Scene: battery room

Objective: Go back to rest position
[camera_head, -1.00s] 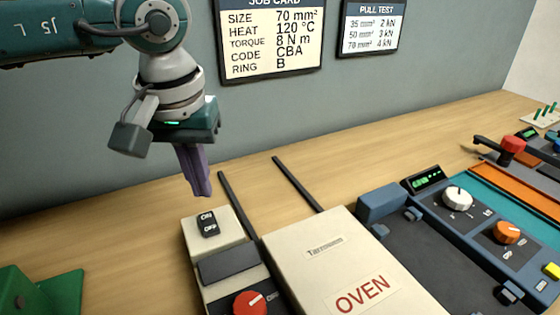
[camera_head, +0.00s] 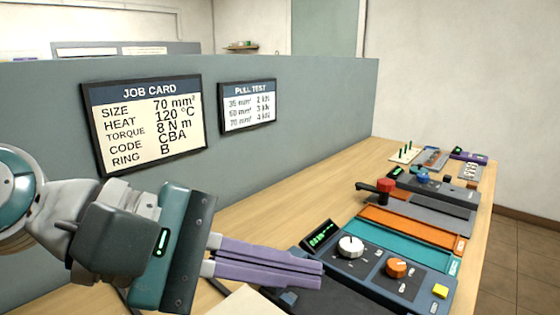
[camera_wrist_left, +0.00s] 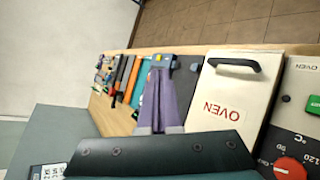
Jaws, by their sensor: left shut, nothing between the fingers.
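My left gripper (camera_head: 318,272) comes in from the left in the head view, low and near the camera. Its purple fingers are shut with nothing between them, and they point right, above the bench. In the left wrist view its closed fingers (camera_wrist_left: 163,80) point up the picture, with the oven (camera_wrist_left: 230,92) to their right. My right gripper is in neither view.
A blue-grey panel with a white knob (camera_head: 350,247) and an orange knob (camera_head: 397,267) is close to the fingers. A red-handled device (camera_head: 384,186) stands farther back. The job card (camera_head: 150,122) hangs on the grey partition (camera_head: 318,100). Bare wood (camera_head: 290,195) lies along the partition.

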